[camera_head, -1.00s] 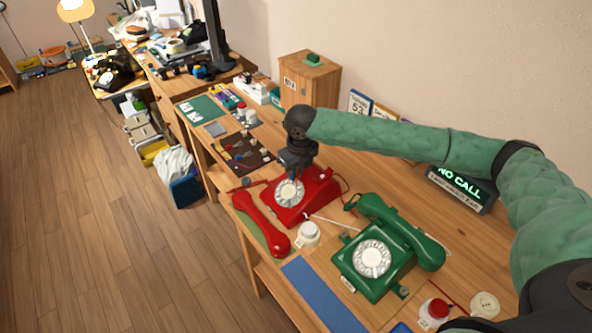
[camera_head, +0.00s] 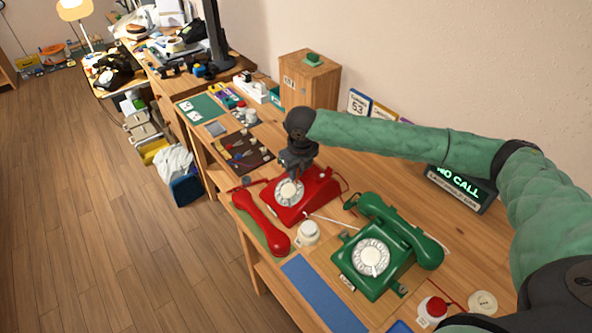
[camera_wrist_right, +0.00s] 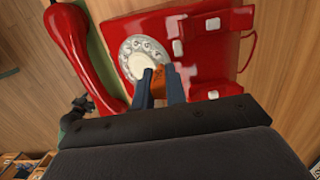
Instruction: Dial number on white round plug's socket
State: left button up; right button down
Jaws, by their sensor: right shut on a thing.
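The red dial phone (camera_head: 318,190) sits on the wooden desk, with its white dial (camera_head: 289,191) facing up and its red handset (camera_head: 262,224) lying off the hook beside it. My right gripper (camera_wrist_right: 158,86) is over this dial, shut on a small orange-brown piece (camera_wrist_right: 158,80) at the dial's edge; whether its tips touch the dial is unclear. The green phone (camera_head: 385,245) stands nearer, its handset on top. A white round piece (camera_head: 308,233) lies between the phones, and a flat white round piece (camera_head: 483,302) lies at front right. Which is the plug cannot be told. My left gripper is out of view.
A display (camera_head: 461,187) reading "NO CALL" stands behind the green phone. A red-topped white button (camera_head: 434,309) is at front right. A wooden box (camera_head: 309,84) stands at the back. A blue mat (camera_head: 322,293) lies bare at the front edge.

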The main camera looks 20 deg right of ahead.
jog(key=shift+f, duration=0.2)
dwell(0.4)
jog(key=shift+s+d+r+p, duration=0.1)
jog(key=shift+s+d+p, duration=0.05)
jog(key=shift+s+p, duration=0.4)
jog(key=shift+s, duration=0.1)
